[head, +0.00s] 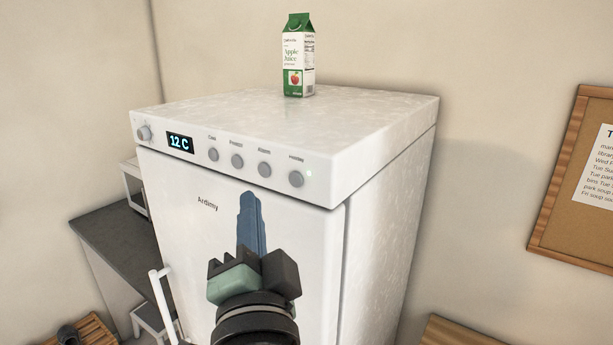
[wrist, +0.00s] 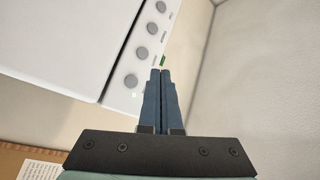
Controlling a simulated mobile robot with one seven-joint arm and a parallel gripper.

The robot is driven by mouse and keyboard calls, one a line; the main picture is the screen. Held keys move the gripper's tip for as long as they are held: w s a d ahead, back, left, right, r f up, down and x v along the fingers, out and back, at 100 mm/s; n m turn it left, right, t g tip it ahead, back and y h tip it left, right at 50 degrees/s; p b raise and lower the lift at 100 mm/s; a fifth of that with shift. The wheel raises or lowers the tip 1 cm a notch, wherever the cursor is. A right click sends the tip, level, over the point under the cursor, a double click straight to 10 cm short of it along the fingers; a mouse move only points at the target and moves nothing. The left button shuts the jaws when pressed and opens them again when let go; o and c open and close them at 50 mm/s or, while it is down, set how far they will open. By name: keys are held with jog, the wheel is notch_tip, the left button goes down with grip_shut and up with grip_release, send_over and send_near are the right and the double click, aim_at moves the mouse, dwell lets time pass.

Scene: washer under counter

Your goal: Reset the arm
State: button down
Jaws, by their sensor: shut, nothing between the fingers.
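My gripper (head: 250,197) is raised in front of the white appliance's door in the head view, with its blue fingers pointing up. In the wrist view the two fingers (wrist: 160,72) lie side by side, shut with nothing between them. The white appliance (head: 390,190) has a row of grey knobs and a display reading 12 C. Its knob panel also shows at the upper left of the wrist view (wrist: 121,95). The gripper hides part of the door. I cannot tell how far the fingers are from the door.
A green and white apple juice carton (head: 299,58) stands upright on top of the appliance. A white handle (head: 162,300) is at the door's left. A dark counter (head: 105,228) with a white box-shaped appliance (head: 133,185) is at the left. A cork board (head: 572,205) hangs on the right wall.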

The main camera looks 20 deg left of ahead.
jog(key=s+d+r+n+t+h+b, duration=0.3)
jog(key=s+d+r+t+h, duration=0.1)
jog(key=d+r, duration=0.3)
jog(key=s+d+r+n+t+h+b, duration=0.3)
jog(key=s+d+r+t+h, duration=0.1)
jog(key=d+r, duration=0.4)
jog(key=shift+s+d+n+t, duration=0.3)
jog(key=shift+s+d+n, duration=0.1)
jog(key=shift+s+d, duration=0.2)
jog(key=shift+f, duration=0.1)
